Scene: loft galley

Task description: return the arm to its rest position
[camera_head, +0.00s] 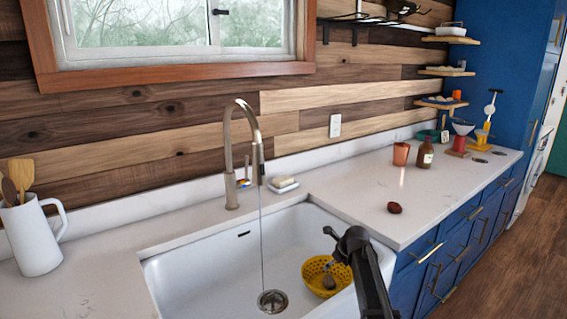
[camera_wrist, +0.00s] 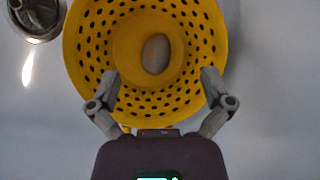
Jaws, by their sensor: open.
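My gripper (camera_wrist: 161,80) is open in the wrist view, with its two fingers spread over the near part of a yellow perforated colander (camera_wrist: 85,40). A brownish, egg-shaped item (camera_wrist: 156,54) lies inside the colander, beyond the fingertips and not held. In the head view my arm reaches down into the white sink (camera_head: 200,270). My gripper (camera_head: 330,247) is there above the yellow colander (camera_head: 313,270), which stands in the sink's right part. The item (camera_head: 329,282) shows in the colander, partly hidden by the colander and arm.
A dark reddish-brown lump (camera_head: 395,208) lies on the right counter (camera_head: 345,190). A copper cup (camera_head: 401,154) and brown bottle (camera_head: 425,153) stand behind it. A white pitcher (camera_head: 33,240) with utensils stands left.

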